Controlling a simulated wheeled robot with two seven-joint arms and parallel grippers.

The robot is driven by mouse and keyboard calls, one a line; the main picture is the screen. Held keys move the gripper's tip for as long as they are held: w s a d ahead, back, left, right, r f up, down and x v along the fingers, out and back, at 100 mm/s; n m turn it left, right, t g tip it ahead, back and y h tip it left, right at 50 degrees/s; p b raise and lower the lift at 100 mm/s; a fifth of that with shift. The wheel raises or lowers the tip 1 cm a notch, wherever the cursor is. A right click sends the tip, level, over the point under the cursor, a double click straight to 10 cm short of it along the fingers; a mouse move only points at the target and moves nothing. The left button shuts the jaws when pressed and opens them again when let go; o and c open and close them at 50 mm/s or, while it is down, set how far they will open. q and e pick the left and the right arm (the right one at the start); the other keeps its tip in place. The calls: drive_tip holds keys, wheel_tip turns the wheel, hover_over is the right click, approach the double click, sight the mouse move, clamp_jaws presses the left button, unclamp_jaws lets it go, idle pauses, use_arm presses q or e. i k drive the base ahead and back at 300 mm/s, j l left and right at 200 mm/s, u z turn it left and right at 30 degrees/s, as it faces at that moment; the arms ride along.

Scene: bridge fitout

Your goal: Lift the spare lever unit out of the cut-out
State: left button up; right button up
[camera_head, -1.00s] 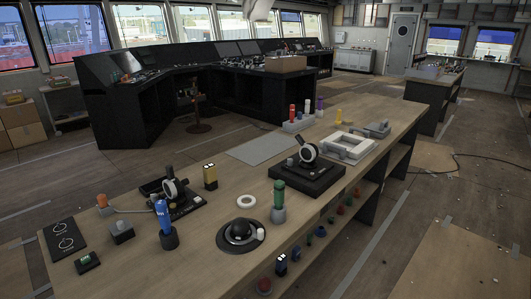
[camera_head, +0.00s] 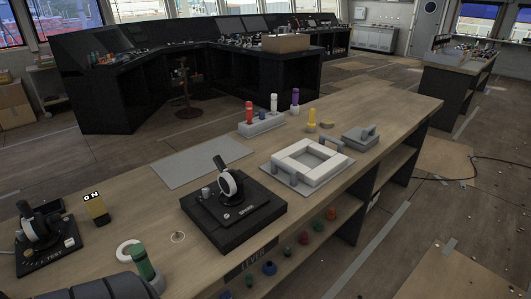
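The spare lever unit (camera_head: 231,187) sits on a raised black block (camera_head: 229,230) in the middle of the bench. It has a dark plate with small white lettering, a pale round dial, a dark-knobbed lever leaning up and left, and a small grey knob beside it. Its plate lies flat on the block, and the cut-out itself is hidden beneath it. Nothing touches the unit. Neither my left nor my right gripper can be made out. A dark ribbed shape cuts across the bottom left corner; I cannot tell what it is.
A white square frame (camera_head: 309,163) lies to the right. A flat grey sheet (camera_head: 203,163) lies behind.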

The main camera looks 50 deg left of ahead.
sight(233, 196)
drive_tip(key=i+z, duration=0.25)
drive_tip(key=z, duration=0.15)
drive_tip(key=i+j+z, duration=0.15)
drive_tip(key=z, duration=0.25)
drive_tip(key=i+j+z, duration=0.25)
drive_tip(key=z, duration=0.2)
drive_tip(key=i+j+z, duration=0.1)
drive_tip(key=z, duration=0.6)
drive_tip(key=j+z, duration=0.2)
drive_tip(key=z, duration=0.55)
drive_tip(key=i+j+z, duration=0.1)
drive_tip(key=z, duration=0.6)
drive_tip(key=k+j+z, duration=0.1)
drive_tip(key=j+z, duration=0.15)
drive_tip(key=z, duration=0.45)
drive_tip(key=j+z, duration=0.2)
drive_tip(key=z, duration=0.55)
drive_tip(key=k+z, duration=0.15)
drive_tip(key=z, duration=0.55)
drive_tip(key=k+j+z, duration=0.1)
drive_tip(key=z, duration=0.6)
drive_tip(key=k+z, duration=0.15)
drive_tip(key=z, duration=0.55)
